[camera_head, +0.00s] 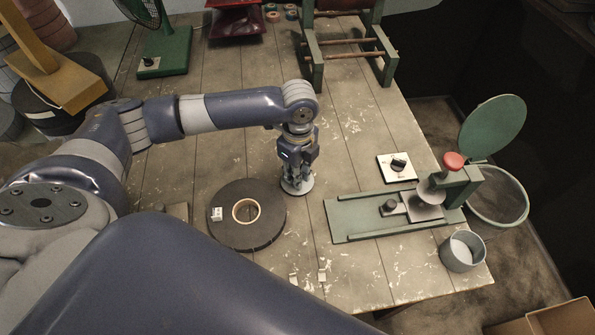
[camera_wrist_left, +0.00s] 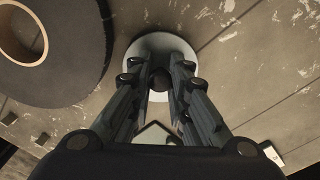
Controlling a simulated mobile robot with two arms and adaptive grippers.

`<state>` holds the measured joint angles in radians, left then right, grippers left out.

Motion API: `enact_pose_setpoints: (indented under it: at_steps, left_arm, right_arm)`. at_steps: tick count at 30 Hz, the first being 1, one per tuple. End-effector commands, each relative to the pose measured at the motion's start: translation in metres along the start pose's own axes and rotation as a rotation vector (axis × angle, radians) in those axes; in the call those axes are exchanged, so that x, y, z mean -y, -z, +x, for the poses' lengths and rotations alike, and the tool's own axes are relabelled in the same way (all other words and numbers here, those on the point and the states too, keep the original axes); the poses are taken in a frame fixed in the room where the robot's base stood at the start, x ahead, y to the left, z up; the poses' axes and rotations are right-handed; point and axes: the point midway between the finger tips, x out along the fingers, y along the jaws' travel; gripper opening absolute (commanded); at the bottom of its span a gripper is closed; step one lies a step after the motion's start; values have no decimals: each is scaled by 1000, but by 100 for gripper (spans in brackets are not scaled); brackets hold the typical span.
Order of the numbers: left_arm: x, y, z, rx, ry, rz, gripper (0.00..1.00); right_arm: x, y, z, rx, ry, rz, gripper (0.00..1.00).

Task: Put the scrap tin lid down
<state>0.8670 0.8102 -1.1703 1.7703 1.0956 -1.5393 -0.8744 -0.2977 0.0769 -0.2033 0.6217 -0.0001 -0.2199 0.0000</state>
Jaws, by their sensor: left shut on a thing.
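The scrap tin lid (camera_head: 297,189) is a pale grey disc with a dark knob; it also shows in the left wrist view (camera_wrist_left: 136,51). My left gripper (camera_head: 297,178) points down over it and is shut on its knob (camera_wrist_left: 161,78). The lid is level, at or just above the table, right of the dark tape roll; I cannot tell whether it touches the wood. The scrap tin (camera_head: 459,262), a grey open cylinder, stands at the table's front right corner, with something pale inside. My right gripper is not in view.
The dark tape roll (camera_head: 228,222) lies close left of the lid. A green winding jig (camera_head: 350,222) and a white switch plate (camera_head: 385,164) are to the right. A green rack (camera_head: 312,65) stands behind. Bare planks lie around the lid behind and in front.

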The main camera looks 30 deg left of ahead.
Motion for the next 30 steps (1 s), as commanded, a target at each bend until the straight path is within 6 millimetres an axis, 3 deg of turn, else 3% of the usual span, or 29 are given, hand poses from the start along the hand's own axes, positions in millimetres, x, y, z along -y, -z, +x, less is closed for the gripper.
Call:
enact_pose_setpoints:
  at_steps: [10,11,13,24,30]
  left_arm:
    - [0,0,3,-1,1,0,0]
    - [1,0,3,-1,2,0,21]
    - [1,0,3,-1,2,0,36]
    - [1,0,2,0,2,0,36]
    - [2,0,-24,0,6,0,36]
  right_arm:
    - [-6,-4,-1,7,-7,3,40]
    - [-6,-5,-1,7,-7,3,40]
    - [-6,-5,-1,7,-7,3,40]
    - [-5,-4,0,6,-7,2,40]
    - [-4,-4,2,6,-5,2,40]
